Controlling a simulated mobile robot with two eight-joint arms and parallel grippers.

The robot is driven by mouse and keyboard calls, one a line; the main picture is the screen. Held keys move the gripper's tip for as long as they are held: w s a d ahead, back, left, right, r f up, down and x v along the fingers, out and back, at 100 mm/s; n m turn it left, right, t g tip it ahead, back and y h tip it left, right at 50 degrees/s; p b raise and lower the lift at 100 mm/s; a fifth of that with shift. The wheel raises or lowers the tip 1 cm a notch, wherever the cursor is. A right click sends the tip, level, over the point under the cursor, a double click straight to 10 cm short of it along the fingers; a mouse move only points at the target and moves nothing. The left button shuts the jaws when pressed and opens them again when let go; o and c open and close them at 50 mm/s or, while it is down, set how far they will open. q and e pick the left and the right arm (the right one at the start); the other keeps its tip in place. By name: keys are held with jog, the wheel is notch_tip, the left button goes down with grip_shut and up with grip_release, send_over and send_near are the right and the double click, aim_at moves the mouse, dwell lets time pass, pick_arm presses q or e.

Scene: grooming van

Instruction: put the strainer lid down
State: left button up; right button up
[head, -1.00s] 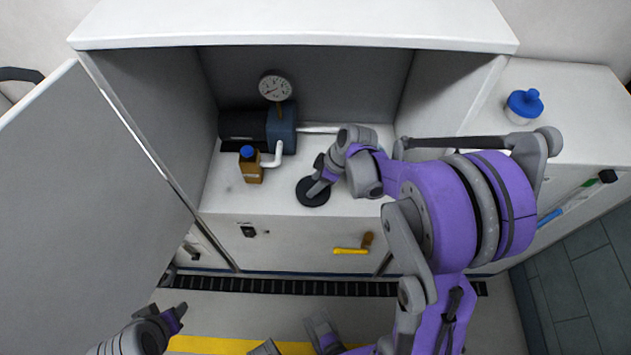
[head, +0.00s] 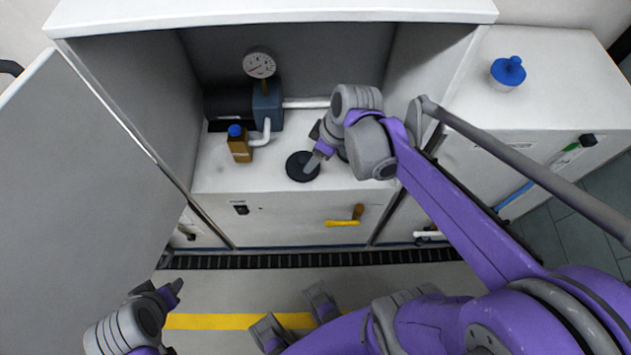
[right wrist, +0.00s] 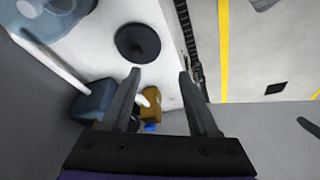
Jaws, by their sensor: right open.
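The strainer lid, a round black disc (head: 298,172), lies flat on the white cabinet floor near its front edge. In the right wrist view the lid (right wrist: 137,43) shows a raised centre and sits just beyond my fingertips. My right gripper (head: 318,157) is over the lid, partly covering its right side in the head view. In the right wrist view its fingers (right wrist: 160,72) are apart with nothing between them. My left gripper (head: 172,290) is low at the left, away from the cabinet; its jaw opening is unclear.
A brown bottle with a blue cap (head: 239,150) and a pump (head: 266,105) with a gauge (head: 259,63) stand left and behind the lid. An open door (head: 90,200) is at left. A yellow handle (head: 342,222) is on the front. A blue-lidded jar (head: 507,73) stands at right.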

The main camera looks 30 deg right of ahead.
jog(key=s+a+f+m+t+h, duration=0.1)
jog(key=s+a+m+h, duration=0.1)
jog(key=s+a+m, duration=0.4)
jog(key=shift+s+f+t, duration=0.15)
jog(key=shift+s+t, duration=0.25)
jog(key=shift+s, duration=1.15)
